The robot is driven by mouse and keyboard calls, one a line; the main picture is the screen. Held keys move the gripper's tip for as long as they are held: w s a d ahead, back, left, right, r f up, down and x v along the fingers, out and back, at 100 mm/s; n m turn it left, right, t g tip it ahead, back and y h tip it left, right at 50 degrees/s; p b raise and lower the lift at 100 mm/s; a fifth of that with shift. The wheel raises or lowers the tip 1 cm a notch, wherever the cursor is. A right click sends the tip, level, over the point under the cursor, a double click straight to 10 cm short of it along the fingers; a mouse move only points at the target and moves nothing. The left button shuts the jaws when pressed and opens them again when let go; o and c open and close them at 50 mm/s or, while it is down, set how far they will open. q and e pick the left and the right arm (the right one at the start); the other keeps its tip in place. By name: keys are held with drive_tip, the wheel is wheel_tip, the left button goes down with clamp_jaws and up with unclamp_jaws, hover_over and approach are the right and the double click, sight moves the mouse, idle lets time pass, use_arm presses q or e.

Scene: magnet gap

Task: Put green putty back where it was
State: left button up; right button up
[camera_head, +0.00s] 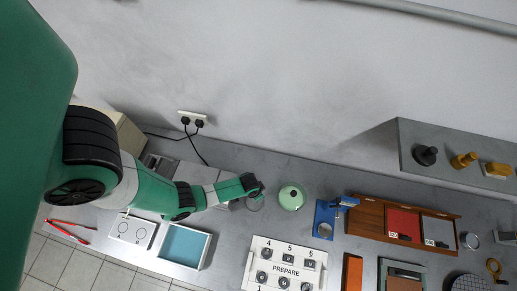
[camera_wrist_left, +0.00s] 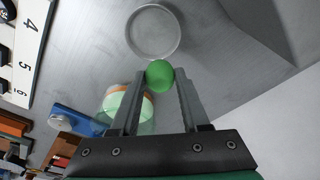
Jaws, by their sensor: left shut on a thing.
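My left gripper (camera_wrist_left: 160,88) is shut on the green putty (camera_wrist_left: 160,73), a small round green ball between its fingertips. In the head view the left gripper (camera_head: 256,188) hangs over the grey bench, just left of a round green-topped thing (camera_head: 291,196). I cannot make out the putty in the head view. A shallow clear round dish (camera_wrist_left: 153,32) lies just beyond the putty in the left wrist view. It shows partly under the gripper in the head view (camera_head: 256,205). My right gripper is in neither view.
A white board marked PREPARE (camera_head: 283,271) with numbered spots lies in front. A blue stand (camera_head: 324,220) and a wooden case (camera_head: 371,217) are to the right. A blue-lined tray (camera_head: 207,250) lies at left. A wall shelf (camera_head: 450,168) juts out at the right.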

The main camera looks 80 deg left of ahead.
sight(255, 203)
use_arm(q)
drive_tip(key=s+d, duration=0.1)
drive_tip(key=s, duration=0.1)
drive_tip(key=shift+s+d+f, duration=0.15)
drive_tip(key=shift+s+d, duration=0.2)
drive_tip(key=shift+d, duration=0.05)
drive_tip(key=shift+w+f+b, duration=0.1)
drive_tip(key=shift+f+b, duration=0.2)
wheel_tip(255, 203, down, 4)
drive_tip(key=b, duration=0.3)
drive_tip(key=shift+r, duration=0.1)
drive_tip(key=shift+f, duration=0.3)
drive_tip(key=shift+f+b, duration=0.15)
drive_tip(key=shift+b, duration=0.25)
drive_tip(key=o, duration=0.9)
